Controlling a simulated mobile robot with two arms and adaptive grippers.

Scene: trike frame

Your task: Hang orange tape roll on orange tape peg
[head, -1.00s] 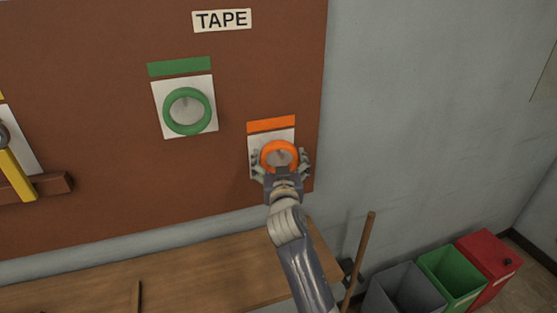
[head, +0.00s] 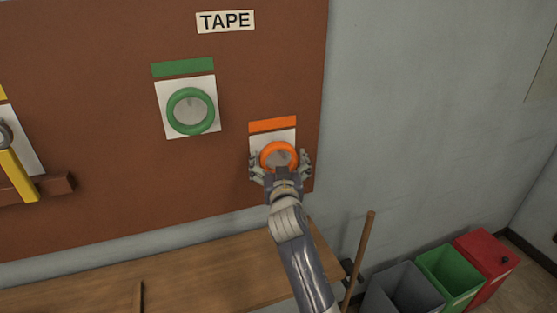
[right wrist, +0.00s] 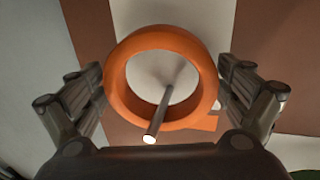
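The orange tape roll (head: 264,158) is around the orange tape peg, in front of a white card under an orange strip (head: 273,125). In the right wrist view the metal peg (right wrist: 160,115) passes through the hole of the roll (right wrist: 120,98) and sticks out toward the camera. The peg crosses one side of the roll's rim in that view. My right gripper (head: 280,164) is open, with its fingers on both sides of the roll. My left gripper is out of view.
A green tape roll (head: 174,120) hangs on its own card to the upper left, below a TAPE sign (head: 226,21). A wooden bench (head: 210,272) lies below the brown board (head: 90,130). A broom handle (head: 359,260) and grey, green and red bins stand at right.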

